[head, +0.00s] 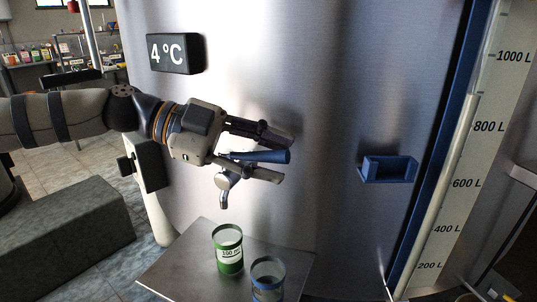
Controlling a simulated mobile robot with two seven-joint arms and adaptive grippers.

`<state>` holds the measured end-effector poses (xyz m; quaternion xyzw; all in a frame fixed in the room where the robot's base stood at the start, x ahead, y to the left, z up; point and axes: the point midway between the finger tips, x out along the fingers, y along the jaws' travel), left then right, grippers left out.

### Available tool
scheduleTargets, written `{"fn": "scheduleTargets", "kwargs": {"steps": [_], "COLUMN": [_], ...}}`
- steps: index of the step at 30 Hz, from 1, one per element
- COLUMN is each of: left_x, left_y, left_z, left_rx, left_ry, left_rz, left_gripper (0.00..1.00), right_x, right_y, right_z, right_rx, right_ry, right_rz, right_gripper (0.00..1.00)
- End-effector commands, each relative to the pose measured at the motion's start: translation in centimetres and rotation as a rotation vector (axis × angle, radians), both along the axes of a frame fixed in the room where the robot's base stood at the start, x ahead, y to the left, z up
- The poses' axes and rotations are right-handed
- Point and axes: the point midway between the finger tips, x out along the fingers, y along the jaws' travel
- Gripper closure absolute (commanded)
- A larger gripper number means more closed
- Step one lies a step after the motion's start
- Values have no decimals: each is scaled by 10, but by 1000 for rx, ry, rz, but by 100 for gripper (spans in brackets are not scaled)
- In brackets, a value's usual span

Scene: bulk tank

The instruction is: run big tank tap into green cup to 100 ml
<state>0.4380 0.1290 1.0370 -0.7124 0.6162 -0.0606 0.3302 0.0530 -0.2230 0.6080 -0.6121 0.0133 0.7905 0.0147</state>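The big steel tank (330,80) fills the middle of the head view. Its tap has a downward metal spout (225,190) and a blue lever (270,156) pointing right. My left gripper (286,160) is at the tap, its fingers above and below the lever. A gap shows above the lever; I cannot tell whether the lower finger touches it. The green cup (229,258), with a white label that seems to read 100 ml, stands upright roughly below the spout. No stream shows from the spout, and the cup's liquid level cannot be made out. My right gripper is out of view.
A blue-rimmed cup (266,287) stands close to the right of the green cup on the metal stand (180,278). A blue holder (387,169) juts from the tank at right. A level scale (460,160) runs up the far right. A 4 °C display (175,53) hangs above.

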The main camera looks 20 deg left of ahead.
Motion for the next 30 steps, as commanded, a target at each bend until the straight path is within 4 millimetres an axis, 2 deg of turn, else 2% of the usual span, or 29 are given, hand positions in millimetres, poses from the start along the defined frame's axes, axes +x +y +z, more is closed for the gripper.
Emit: {"fn": "scheduleTargets", "kwargs": {"steps": [1,4,5,11,15,19,29,30], "left_x": [0,0,0,0,-4,-12,-18,-18], "left_y": [0,0,0,1,2,4,5,5], "left_z": [0,0,0,-1,-10,-8,0,0], "left_rx": [0,0,0,0,-1,-2,1,1], "left_ry": [0,0,0,2,13,9,0,0], "left_rz": [0,0,0,-4,-101,-206,-246,-246], "left_gripper": [73,96,100,100,100,100,100,81], "right_x": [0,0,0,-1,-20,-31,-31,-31], "right_y": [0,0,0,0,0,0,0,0], "right_z": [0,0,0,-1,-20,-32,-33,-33], "right_rx": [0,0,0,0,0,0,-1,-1], "right_ry": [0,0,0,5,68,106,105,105], "right_rz": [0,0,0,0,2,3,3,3], "right_gripper": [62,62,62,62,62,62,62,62]}}
